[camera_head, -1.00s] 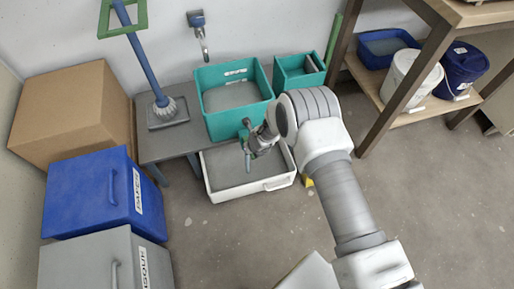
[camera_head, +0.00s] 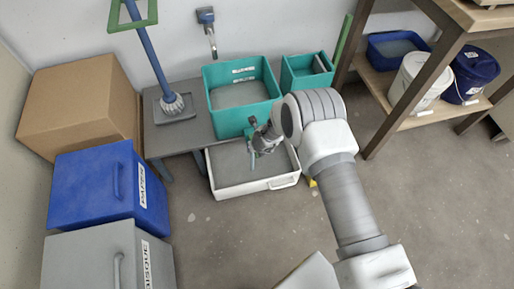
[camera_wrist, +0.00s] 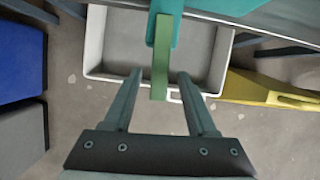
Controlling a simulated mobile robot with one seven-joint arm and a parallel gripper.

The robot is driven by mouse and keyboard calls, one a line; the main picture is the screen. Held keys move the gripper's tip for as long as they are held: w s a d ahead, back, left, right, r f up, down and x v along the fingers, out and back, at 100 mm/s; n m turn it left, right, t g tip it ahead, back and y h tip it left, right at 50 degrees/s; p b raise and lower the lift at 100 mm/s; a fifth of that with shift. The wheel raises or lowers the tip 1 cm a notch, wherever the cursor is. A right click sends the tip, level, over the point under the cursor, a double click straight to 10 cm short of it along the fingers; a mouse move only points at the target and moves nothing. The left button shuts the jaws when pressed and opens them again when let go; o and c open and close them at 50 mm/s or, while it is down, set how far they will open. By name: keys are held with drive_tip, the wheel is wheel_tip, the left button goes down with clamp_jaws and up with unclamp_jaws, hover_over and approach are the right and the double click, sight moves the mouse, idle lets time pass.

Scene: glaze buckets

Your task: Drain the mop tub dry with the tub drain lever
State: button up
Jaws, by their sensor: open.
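The mop tub (camera_head: 214,112) is a teal open tub with greyish contents, on the grey low bench by the wall. A green drain lever (camera_wrist: 160,58) hangs down at its front in the wrist view. My gripper (camera_wrist: 158,77) is open, with one finger on each side of the lever's lower end. Gaps show between the lever and both fingers. In the head view my gripper (camera_head: 252,153) is in front of the tub, above the white basin, and my wrist partly hides the lever.
A white basin (camera_head: 228,191) stands on the floor below the tub. A smaller teal tub (camera_head: 306,80) is at its right. A mop (camera_head: 160,75) stands at left, beside a cardboard box (camera_head: 75,105) and blue bin (camera_head: 85,190). A wooden shelf (camera_head: 390,125) is at right.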

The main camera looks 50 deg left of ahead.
drive_tip(key=shift+v, duration=0.9)
drive_tip(key=p+v, duration=0.4)
drive_tip(key=v, duration=1.1)
drive_tip(key=shift+r, duration=0.3)
drive_tip(key=shift+d, duration=0.1)
